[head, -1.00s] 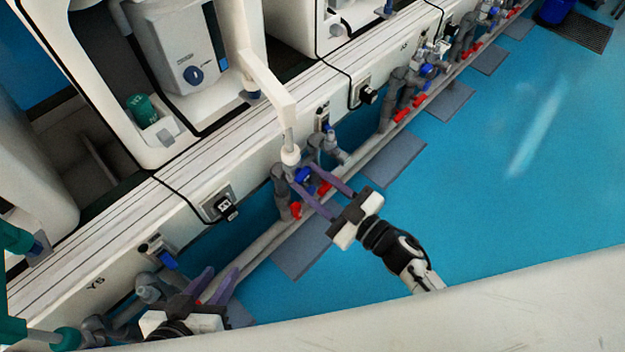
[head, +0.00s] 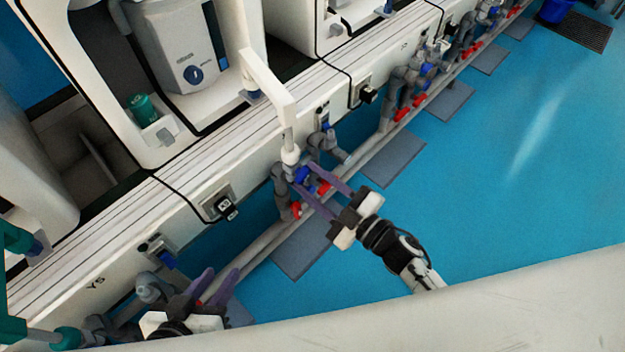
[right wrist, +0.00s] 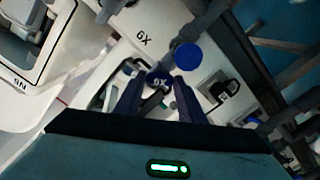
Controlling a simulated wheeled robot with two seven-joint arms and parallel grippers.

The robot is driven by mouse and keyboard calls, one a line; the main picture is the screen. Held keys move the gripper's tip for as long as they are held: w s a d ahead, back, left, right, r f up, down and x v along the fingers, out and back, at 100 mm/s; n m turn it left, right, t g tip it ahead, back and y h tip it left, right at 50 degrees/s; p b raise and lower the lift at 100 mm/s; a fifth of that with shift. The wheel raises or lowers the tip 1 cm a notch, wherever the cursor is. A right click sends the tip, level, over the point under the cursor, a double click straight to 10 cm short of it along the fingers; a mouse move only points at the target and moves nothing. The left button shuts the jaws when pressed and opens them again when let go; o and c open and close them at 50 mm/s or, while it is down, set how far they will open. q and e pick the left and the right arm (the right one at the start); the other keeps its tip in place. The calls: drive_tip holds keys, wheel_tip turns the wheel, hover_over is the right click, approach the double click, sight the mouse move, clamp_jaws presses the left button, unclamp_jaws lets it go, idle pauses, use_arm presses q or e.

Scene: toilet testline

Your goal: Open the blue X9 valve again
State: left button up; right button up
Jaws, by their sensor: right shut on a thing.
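The blue X9 valve (head: 301,174) is on the grey pipework below the white bench edge, at the middle of the head view. The fingers partly hide the handle. My left gripper (head: 213,279) is at the lower left, its two fingers apart with nothing seen between them.
Red valve handles (head: 296,209) sit on the pipes close to my right fingers. A second blue round part (right wrist: 187,56) is near the fingertips in the right wrist view. The blue floor (head: 500,190) at right is clear.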

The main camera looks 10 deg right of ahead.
drive_tip(key=o, duration=1)
drive_tip(key=shift+o, duration=0.2)
drive_tip(key=p+v, duration=0.1)
drive_tip(key=v, duration=0.9)
drive_tip(key=shift+s+d+p, duration=0.15)
drive_tip(key=shift+p, duration=0.2)
